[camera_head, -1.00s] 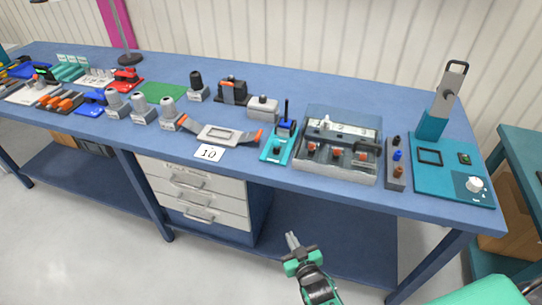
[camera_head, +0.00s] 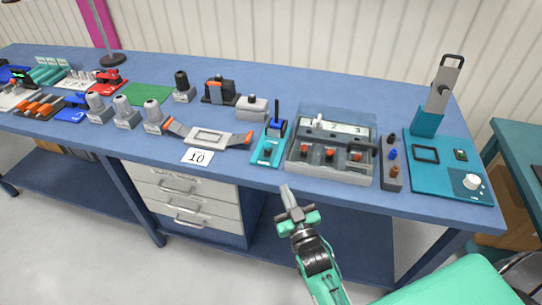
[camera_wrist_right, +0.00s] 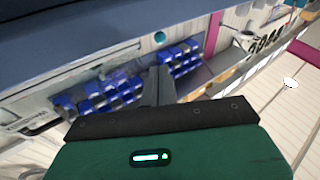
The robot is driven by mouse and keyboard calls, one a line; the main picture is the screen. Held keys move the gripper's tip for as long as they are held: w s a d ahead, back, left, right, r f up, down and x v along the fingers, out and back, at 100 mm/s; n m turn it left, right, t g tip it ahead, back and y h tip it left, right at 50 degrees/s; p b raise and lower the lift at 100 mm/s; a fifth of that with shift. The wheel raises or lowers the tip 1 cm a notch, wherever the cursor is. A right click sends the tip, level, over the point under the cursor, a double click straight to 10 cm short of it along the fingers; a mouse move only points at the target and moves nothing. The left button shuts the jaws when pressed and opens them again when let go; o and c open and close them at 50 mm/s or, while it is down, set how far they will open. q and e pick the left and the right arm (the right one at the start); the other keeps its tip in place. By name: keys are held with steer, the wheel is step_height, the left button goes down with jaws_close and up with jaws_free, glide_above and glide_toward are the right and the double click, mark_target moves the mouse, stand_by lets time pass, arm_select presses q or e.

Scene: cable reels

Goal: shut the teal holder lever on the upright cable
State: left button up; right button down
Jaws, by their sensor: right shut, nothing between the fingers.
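The teal holder (camera_head: 267,149) lies flat near the front edge of the blue bench, left of the clear-lidded box. A dark blue upright piece (camera_head: 276,118) stands at its back end; whether this is the lever or the cable is too small to tell. My right gripper (camera_head: 286,193) is shut and empty, in front of the bench edge and below the holder, touching nothing. In the right wrist view its fingers (camera_wrist_right: 160,86) show close together, with no holder in sight. My left gripper is not in view.
The clear-lidded box (camera_head: 331,146) stands right of the holder, with a narrow grey block (camera_head: 392,162) beside it. A grey tray with orange ends (camera_head: 208,136) lies to the left. The bench edge (camera_head: 345,199) is between my gripper and these. The floor in front is clear.

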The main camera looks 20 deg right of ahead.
mark_target(268, 148)
steer(key=w+p, duration=0.1)
steer(key=w, duration=0.3)
steer(key=w+r+p, duration=0.1)
steer(key=w, duration=0.3)
steer(key=w+r+p, duration=0.1)
steer(key=w, duration=0.3)
steer(key=shift+r+p, duration=0.15)
steer(key=shift+p, duration=0.15)
steer(key=shift+w+d, duration=0.1)
steer(key=shift+w, duration=0.35)
